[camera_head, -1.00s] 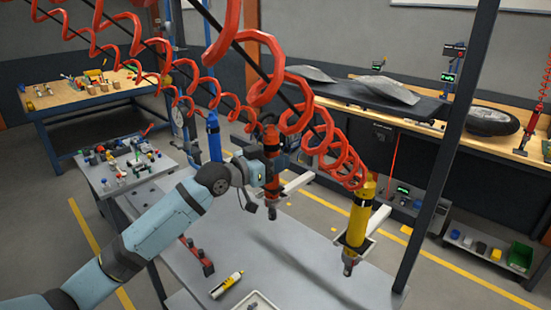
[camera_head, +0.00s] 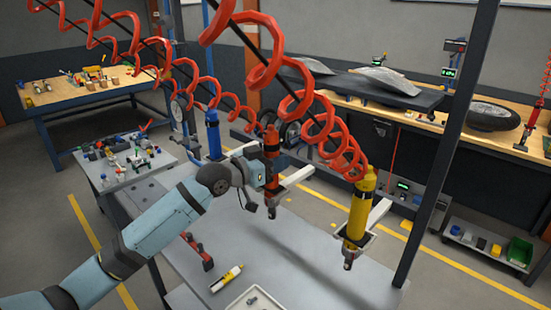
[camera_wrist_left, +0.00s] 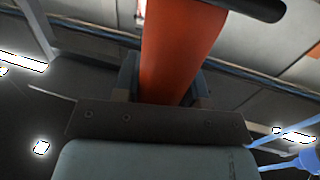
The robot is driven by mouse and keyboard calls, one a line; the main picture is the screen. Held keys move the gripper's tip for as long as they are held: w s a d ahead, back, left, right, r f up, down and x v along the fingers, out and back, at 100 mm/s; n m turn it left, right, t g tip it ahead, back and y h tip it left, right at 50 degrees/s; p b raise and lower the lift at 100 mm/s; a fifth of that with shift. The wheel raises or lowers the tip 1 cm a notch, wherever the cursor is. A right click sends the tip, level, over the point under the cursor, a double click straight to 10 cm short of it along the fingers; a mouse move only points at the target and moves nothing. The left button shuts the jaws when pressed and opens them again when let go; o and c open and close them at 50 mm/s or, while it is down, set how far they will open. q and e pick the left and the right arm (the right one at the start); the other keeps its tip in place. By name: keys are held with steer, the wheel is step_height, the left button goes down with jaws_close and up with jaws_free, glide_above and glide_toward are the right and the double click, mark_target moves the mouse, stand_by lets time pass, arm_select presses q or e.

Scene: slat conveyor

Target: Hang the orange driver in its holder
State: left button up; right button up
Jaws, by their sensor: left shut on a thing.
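The orange driver (camera_head: 271,143) hangs upright under a red coiled hose in the middle of the head view. My left gripper (camera_head: 268,168) is shut on its body from the left. In the left wrist view, the orange body (camera_wrist_left: 172,55) stands between the fingers, and its ends are out of frame. A pale holder arm (camera_head: 297,177) is just right of the driver. I cannot tell whether the driver sits inside that holder or beside it. My right gripper is not in view.
A yellow driver (camera_head: 360,205) hangs in a holder to the right, and a blue driver (camera_head: 213,136) hangs to the left. Red coiled hoses (camera_head: 290,95) cross above. The grey table (camera_head: 285,260) below carries a tray (camera_head: 236,303), a marker-like tube (camera_head: 226,279) and a red-black tool (camera_head: 197,250). A dark post (camera_head: 450,140) stands right.

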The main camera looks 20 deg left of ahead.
arm_select(q)
steer(key=shift+r, duration=0.1)
stand_by(0.7)
steer(key=shift+f, duration=0.35)
stand_by(0.6)
steer(key=o, duration=1.2)
steer(key=shift+o, duration=0.2)
steer(key=shift+f, duration=0.1)
steer(key=b+v, duration=0.2)
steer(key=v, duration=1.2)
steer(key=shift+b, duration=0.4)
steer(key=shift+d, duration=0.1)
